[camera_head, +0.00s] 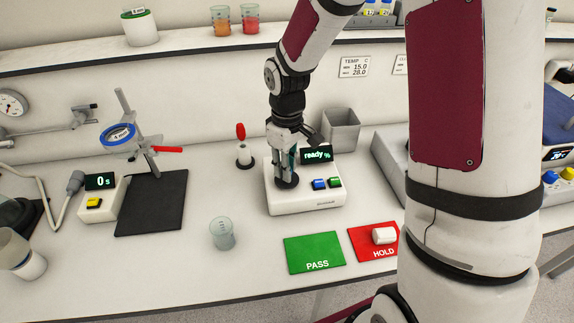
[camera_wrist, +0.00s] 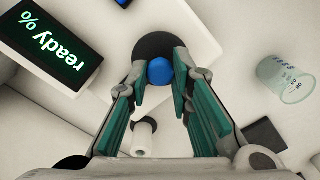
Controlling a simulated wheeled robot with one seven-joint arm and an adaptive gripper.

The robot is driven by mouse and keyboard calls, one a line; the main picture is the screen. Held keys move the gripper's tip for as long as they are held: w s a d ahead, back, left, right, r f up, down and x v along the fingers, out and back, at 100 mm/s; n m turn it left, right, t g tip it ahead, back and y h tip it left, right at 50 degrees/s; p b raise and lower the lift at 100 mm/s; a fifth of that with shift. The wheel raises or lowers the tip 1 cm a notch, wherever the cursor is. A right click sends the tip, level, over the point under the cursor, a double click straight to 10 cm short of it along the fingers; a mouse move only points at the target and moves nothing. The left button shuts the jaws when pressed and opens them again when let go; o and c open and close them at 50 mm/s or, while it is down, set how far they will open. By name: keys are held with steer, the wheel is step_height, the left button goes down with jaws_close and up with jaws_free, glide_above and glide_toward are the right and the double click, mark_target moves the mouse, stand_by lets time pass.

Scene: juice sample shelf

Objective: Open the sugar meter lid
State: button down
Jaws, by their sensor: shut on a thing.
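The sugar meter (camera_head: 305,199) is a white box on the bench with a tilted screen reading "ready %" (camera_head: 317,155) and a blue and a green button. Its lid is a round black disc (camera_wrist: 150,46) with a blue knob (camera_wrist: 159,71), at the meter's left side. My gripper (camera_head: 287,173) reaches down from above over the lid. In the wrist view its green-padded fingers (camera_wrist: 160,78) are shut on the blue knob. The lid looks flat on the meter; I cannot tell whether it is lifted. In the head view the fingers hide the knob.
An empty beaker (camera_head: 222,233) stands front left. Green PASS (camera_head: 314,250) and red HOLD (camera_head: 365,250) mats lie in front. A black pad (camera_head: 152,203) and ring stand are left.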

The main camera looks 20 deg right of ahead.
steer(key=a+m, duration=0.1)
steer(key=m, duration=0.1)
steer(key=a+m, duration=0.1)
steer(key=m, duration=0.1)
steer(key=shift+w+b, duration=0.4)
steer(key=m, duration=0.1)
steer(key=w+a+m, duration=0.1)
steer(key=m, duration=0.2)
steer(key=shift+w+a+m, duration=0.25)
steer(key=shift+m, duration=0.05)
steer(key=m, duration=0.1)
steer(key=w+m, duration=0.1)
steer(key=m, duration=0.1)
steer(key=w+m, duration=0.1)
steer(key=shift+a+m, duration=0.3)
steer(key=shift+a, duration=0.1)
steer(key=shift+w+m, duration=0.4)
steer(key=shift+m, duration=0.5)
steer(key=shift+w+m, duration=0.4)
steer(key=shift+m, duration=0.5)
steer(key=c, duration=1.4)
jaws_free()
steer(key=shift+r, duration=0.15)
